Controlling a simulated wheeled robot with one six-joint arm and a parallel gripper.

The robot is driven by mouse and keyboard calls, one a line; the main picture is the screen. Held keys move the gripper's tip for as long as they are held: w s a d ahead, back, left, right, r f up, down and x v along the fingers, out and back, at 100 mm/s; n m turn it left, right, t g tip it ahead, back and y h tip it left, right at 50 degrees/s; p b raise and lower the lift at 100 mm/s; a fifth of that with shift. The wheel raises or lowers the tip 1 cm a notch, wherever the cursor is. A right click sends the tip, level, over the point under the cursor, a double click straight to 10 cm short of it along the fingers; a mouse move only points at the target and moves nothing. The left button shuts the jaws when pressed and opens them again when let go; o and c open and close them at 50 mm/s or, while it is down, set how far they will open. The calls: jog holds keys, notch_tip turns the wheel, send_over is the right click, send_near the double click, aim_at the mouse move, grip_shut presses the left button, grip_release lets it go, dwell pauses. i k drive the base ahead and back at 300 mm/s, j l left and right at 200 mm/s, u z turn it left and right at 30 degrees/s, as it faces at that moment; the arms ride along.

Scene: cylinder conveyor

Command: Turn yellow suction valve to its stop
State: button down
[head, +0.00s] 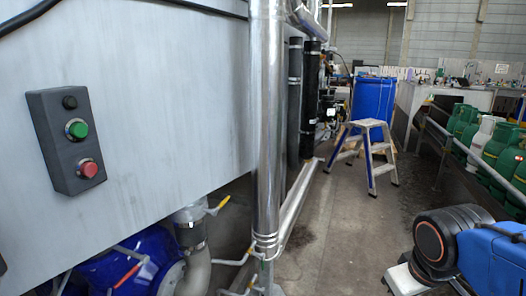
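A yellow valve handle (218,205) sticks out to the right of a metal pipe fitting, low under the grey panel. A dark clamp or coupling (190,233) sits on the pipe below it. The handle is small in the picture, and I cannot tell how far it is turned. A second, thin lever with a yellowish part (249,252) shows low beside the tall steel pipe. My gripper's fingers are not in view.
A grey panel (165,100) with a control box (66,141) fills the left. A tall steel pipe (266,120) stands right of the valve. A step stool (368,150) and blue drum (374,98) stand down the aisle. Green cylinders (498,143) line the right.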

aim_at(214, 212)
jog(key=i+u, duration=0.65)
jog(key=u, duration=0.15)
jog(key=k+l+u, duration=0.15)
jog(key=l, duration=0.2)
jog(key=k+l+u, duration=0.15)
jog(key=l, duration=0.2)
jog(key=k, duration=0.05)
